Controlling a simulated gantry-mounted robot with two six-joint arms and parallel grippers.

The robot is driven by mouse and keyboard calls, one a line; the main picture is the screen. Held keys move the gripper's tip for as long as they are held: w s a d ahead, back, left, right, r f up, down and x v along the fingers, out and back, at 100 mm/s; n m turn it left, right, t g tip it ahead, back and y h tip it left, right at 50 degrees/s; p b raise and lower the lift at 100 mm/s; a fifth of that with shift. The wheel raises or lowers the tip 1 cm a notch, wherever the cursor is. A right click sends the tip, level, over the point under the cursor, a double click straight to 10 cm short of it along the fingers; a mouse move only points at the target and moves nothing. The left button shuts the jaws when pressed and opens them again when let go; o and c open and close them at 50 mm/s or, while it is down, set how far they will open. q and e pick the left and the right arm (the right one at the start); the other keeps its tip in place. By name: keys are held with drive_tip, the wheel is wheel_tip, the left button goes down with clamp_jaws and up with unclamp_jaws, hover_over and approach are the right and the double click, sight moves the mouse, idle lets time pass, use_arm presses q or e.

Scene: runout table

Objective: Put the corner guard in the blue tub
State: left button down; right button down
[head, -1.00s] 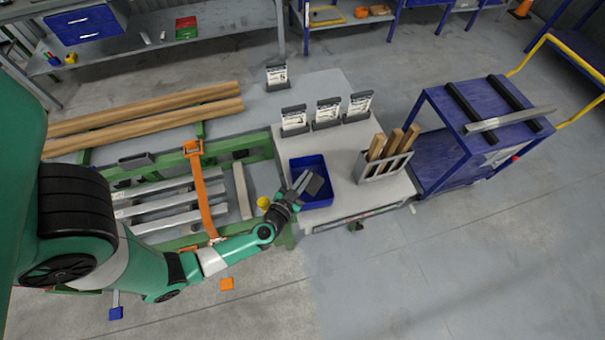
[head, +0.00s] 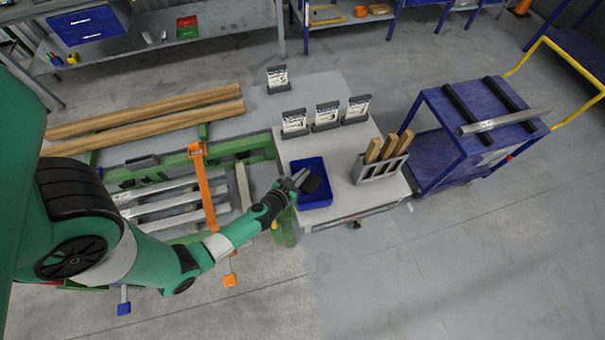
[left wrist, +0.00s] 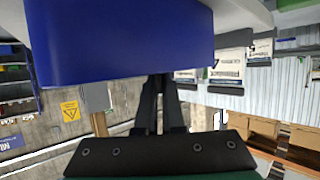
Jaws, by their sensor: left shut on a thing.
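The blue tub (head: 325,199) stands on the light grey table, left of its middle. My left gripper (head: 300,179) reaches over the tub's left side in the head view. It is shut on a small dark piece, which I take as the corner guard (head: 312,184); this shows over the tub's interior. I cannot tell whether it touches the tub floor. In the left wrist view the tub's blue wall (left wrist: 120,45) fills the upper middle and hides my fingertips and the held piece. My right gripper is in neither view.
A rack with wooden pieces (head: 381,168) stands right of the tub. Several sign cards (head: 327,116) stand behind it. The green-framed runout (head: 258,146) with an orange strap (head: 205,187) lies left. A blue trolley (head: 440,122) stands right.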

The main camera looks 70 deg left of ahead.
use_arm(q)
drive_tip(key=shift+f+b, duration=0.3)
drive_tip(key=shift+f, duration=0.2)
drive_tip(key=c, duration=1)
unclamp_jaws()
drive_tip(key=shift+c, duration=0.2)
drive_tip(key=shift+r, duration=0.3)
drive_tip(key=shift+r+p, duration=0.6)
drive_tip(key=shift+p, duration=0.1)
drive_tip(key=p+v, duration=0.2)
drive_tip(key=v, duration=0.9)
drive_tip(key=shift+s+d+p, duration=0.3)
drive_tip(key=shift+s+p, duration=0.05)
drive_tip(key=shift+s, duration=0.05)
drive_tip(key=shift+f, duration=0.1)
